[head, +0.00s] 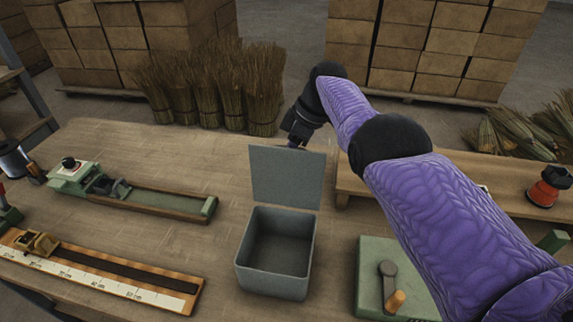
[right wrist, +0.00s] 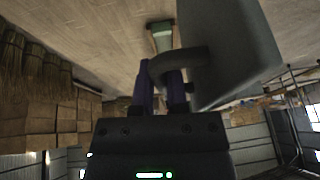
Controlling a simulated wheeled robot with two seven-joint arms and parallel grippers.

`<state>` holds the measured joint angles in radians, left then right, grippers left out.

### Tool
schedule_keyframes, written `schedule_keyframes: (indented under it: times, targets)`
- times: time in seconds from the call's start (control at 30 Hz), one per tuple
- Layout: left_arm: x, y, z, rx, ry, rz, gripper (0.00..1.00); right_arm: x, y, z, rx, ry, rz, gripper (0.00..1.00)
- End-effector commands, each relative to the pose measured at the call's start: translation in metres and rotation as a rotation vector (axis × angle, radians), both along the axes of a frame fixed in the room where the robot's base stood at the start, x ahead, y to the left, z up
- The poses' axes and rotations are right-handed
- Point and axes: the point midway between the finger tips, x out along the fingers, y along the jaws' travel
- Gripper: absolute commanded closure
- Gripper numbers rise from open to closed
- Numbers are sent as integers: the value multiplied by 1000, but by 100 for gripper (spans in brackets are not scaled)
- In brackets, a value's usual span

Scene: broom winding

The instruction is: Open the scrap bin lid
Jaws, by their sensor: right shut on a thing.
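The grey scrap bin (head: 275,285) stands on the workbench in the head view, empty inside as far as I can see. Its lid (head: 287,175) is raised and stands nearly upright at the bin's back edge. The lid also shows in the right wrist view (right wrist: 228,50), with a dark curved handle (right wrist: 182,57) on it. My right gripper (right wrist: 160,85) is shut on the lid handle. In the head view, my right gripper (head: 296,143) is behind the lid's top edge, its fingertips mostly hidden by the lid. My left gripper is not in view.
A green clamp fixture (head: 70,180) and a ruler board (head: 110,285) lie left of the bin. A green crank box (head: 370,270) stands to its right, partly behind my arm. Broom bundles (head: 215,90) and stacked boxes (head: 120,40) stand beyond the workbench (head: 190,245).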

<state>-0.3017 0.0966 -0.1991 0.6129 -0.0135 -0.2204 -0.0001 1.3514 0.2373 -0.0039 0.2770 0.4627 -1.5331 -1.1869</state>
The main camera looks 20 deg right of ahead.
Motion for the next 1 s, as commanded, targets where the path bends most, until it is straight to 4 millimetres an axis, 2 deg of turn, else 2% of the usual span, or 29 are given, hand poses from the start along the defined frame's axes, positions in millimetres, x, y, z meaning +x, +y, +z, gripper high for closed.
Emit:
schedule_keyframes:
  times: [0.03, 0.13, 0.57, 0.6, 0.67, 0.9, 1.0]
  targets:
    - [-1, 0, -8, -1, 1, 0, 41, 1, 1, -3, 5, 3, 1, 100]
    - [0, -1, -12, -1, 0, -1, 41, 0, 0, -2, 8, 12, 2, 100]
    - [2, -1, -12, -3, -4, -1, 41, -1, 0, 2, 10, 16, 2, 100]
    - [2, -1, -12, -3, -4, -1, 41, -1, 0, 2, 10, 16, 2, 79]
    - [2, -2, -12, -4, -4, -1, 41, -1, 0, 2, 9, 17, 2, 68]
    - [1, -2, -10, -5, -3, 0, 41, -1, -1, 3, 9, 18, 1, 68]
    - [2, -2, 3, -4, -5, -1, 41, -3, -6, 20, 8, 16, 0, 68]
